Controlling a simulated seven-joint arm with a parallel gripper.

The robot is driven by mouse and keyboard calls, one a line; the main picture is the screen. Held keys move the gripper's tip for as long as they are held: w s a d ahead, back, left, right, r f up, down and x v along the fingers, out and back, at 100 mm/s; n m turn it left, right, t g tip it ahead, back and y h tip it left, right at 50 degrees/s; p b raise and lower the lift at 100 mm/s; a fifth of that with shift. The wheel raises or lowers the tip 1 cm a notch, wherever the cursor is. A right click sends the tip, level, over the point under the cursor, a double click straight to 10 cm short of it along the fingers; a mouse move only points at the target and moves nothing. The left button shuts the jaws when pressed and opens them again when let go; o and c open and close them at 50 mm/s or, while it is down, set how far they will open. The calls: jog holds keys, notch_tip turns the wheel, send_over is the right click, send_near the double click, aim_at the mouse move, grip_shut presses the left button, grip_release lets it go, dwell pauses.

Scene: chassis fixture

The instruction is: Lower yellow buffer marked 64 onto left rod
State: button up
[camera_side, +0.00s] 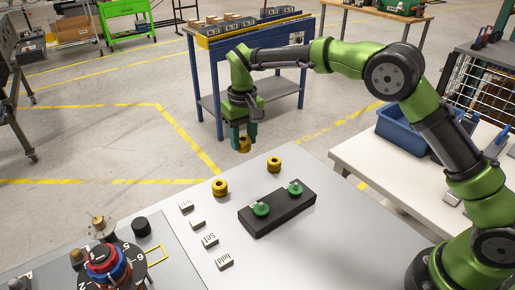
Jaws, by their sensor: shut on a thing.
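My gripper (243,137) points down with its teal fingers closed around a yellow buffer (244,146). It holds this buffer up beyond the far edge of the grey table, as seen in the picture. Two other yellow buffers stand on the table, one at the left (220,188) and one near the far corner (274,164). A black block (279,214) in front of them carries two green round pieces with pale tops, a left one (261,209) and a right one (295,188). Whether these are the rods I cannot tell. No number on any buffer is readable.
White lettered blocks (210,240) lie in a row left of the black block. A dial assembly with red and blue rings (103,257) and a black knob (141,227) stand at the lower left. A blue bin (400,131) sits on the white bench at right. The table's front middle is clear.

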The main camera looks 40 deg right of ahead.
jog(key=s+d+r, duration=0.2)
jog(key=s+r, duration=0.1)
send_over(296, 183)
notch_tip(296, 183, down, 3)
jog(key=shift+s+r, duration=0.15)
jog(key=shift+r, duration=0.05)
jog(key=shift+f, duration=1.95)
jog(key=shift+f, duration=0.15)
jog(key=shift+f, duration=0.9)
jog(key=shift+f, duration=0.15)
jog(key=shift+f, duration=0.25)
jog(key=shift+f, duration=0.15)
